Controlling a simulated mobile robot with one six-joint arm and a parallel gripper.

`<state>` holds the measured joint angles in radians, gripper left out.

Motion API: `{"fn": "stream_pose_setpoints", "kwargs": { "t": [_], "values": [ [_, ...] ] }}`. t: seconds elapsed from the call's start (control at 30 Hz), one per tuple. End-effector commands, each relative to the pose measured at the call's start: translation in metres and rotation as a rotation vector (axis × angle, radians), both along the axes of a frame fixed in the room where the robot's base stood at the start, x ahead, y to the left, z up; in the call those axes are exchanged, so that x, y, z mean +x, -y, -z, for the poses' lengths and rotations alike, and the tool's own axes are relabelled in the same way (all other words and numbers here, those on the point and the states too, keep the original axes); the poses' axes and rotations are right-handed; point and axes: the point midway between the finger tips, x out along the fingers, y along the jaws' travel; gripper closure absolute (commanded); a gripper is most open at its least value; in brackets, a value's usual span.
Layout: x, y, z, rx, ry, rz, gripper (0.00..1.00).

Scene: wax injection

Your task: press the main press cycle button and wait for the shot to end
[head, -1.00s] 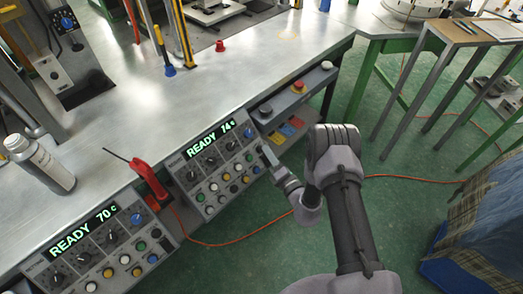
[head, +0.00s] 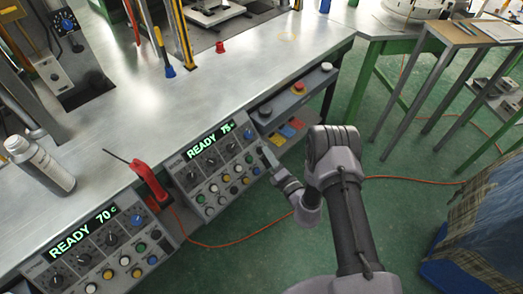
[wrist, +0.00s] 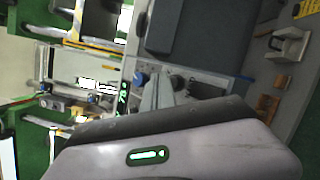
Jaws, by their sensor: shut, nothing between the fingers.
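The right press control panel (head: 205,180) is on the bench front, its green display (head: 209,140) reading READY and about 75 c. Below the display are knobs and several coloured buttons. Which one is the main press cycle button I cannot read. My gripper (head: 266,153) is shut and empty at the right panel's right edge; contact with a button cannot be made out. The wrist view shows my gripper (wrist: 163,86) close to the panel.
A left control panel (head: 97,249) reads READY 70 c. A red-handled tool (head: 151,181) stands between the panels. An orange cable (head: 240,240) crosses the green floor. A small table (head: 455,40) stands at right.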

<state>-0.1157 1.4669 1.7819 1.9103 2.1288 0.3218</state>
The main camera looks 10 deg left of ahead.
Motion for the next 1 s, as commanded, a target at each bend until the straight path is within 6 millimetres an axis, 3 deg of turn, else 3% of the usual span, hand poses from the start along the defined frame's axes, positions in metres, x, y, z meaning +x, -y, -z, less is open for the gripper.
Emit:
{"fn": "stream_pose_setpoints", "kwargs": {
  "t": [1.0],
  "values": [
    [0.0039, -0.0048, 0.0065, 0.000, 0.002, 0.000, 1.00]
  ]
}}
